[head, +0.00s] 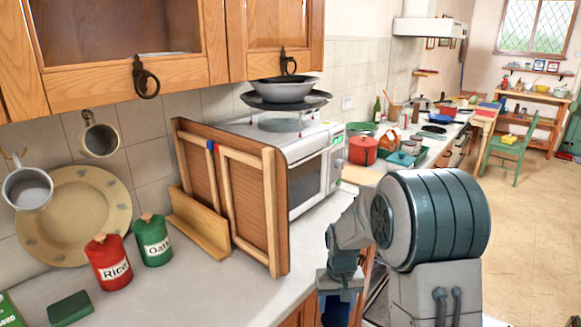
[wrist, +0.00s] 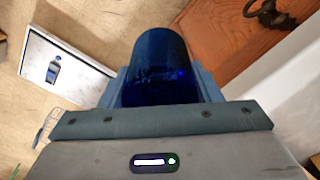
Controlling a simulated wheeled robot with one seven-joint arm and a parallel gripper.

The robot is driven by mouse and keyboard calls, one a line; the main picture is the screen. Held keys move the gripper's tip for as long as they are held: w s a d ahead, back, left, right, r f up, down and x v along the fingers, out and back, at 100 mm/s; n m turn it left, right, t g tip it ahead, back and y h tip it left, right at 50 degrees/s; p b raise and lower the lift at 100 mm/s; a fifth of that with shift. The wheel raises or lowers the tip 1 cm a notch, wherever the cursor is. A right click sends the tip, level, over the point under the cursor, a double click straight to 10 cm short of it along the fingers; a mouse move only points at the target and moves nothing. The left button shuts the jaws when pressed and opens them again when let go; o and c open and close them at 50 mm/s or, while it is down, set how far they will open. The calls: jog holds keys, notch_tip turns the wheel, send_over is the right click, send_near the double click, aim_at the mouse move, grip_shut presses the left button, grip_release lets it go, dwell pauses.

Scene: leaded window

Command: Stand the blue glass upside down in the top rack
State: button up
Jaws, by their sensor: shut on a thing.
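The blue glass (wrist: 160,62) is a dark blue, see-through tumbler. In the wrist view it sits between the two fingers of my gripper (wrist: 158,90), which is shut on it. In the head view my gripper (head: 341,284) is low in front of the counter's edge, and part of the blue glass (head: 336,312) shows below it, cut by the lower picture edge. I cannot tell which end of the glass is its mouth. The top rack is not clearly visible in either view.
A worktop (head: 190,290) holds a red Rice tin (head: 109,263), a green Oats tin (head: 153,240), a wooden folding frame (head: 235,195) and a white microwave (head: 318,175). In the wrist view a wooden door (wrist: 235,35) is close at right and a white panel (wrist: 60,72) lies left.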

jog(key=shift+m, duration=0.4)
jog(key=w+d+f, duration=0.2)
jog(key=d, duration=0.1)
jog(key=shift+w+d+f, duration=0.2)
jog(key=shift+f, duration=0.15)
